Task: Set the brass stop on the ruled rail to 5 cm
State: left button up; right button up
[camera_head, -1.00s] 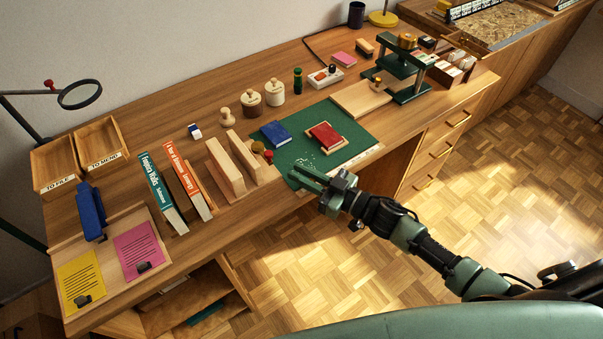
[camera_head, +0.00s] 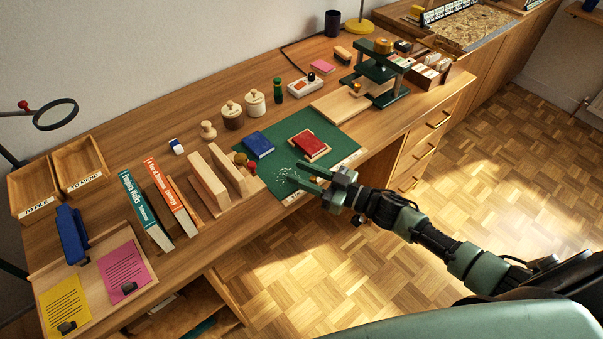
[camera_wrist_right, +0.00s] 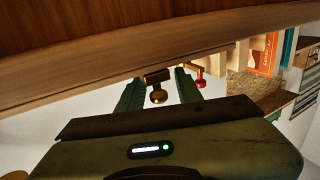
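A pale marked strip (camera_head: 351,158), which looks like the ruled rail, runs along the front edge of the green mat and is partly hidden by my right gripper. My right gripper (camera_head: 293,171) is at the desk's front edge by this strip, with its fingers apart. In the right wrist view, a small brass block with a round knob (camera_wrist_right: 158,97), which looks like the brass stop, shows between the two open fingers (camera_wrist_right: 158,92). I cannot tell whether they touch it. The stop is not clear in the head view, and its reading is not legible. My left gripper is out of view.
On the mat (camera_head: 288,160) lie a blue book (camera_head: 258,145) and a red book (camera_head: 309,144). Left of it are upright wooden boards (camera_head: 206,184) with brass and red knobs (camera_head: 251,167). A green press (camera_head: 381,70) stands behind. Open floor lies in front of the desk.

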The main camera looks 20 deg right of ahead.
jog(key=v, duration=0.7)
jog(key=shift+s+d+b, duration=0.25)
jog(key=shift+d+b, duration=0.05)
jog(key=shift+b, duration=0.05)
dwell(0.4)
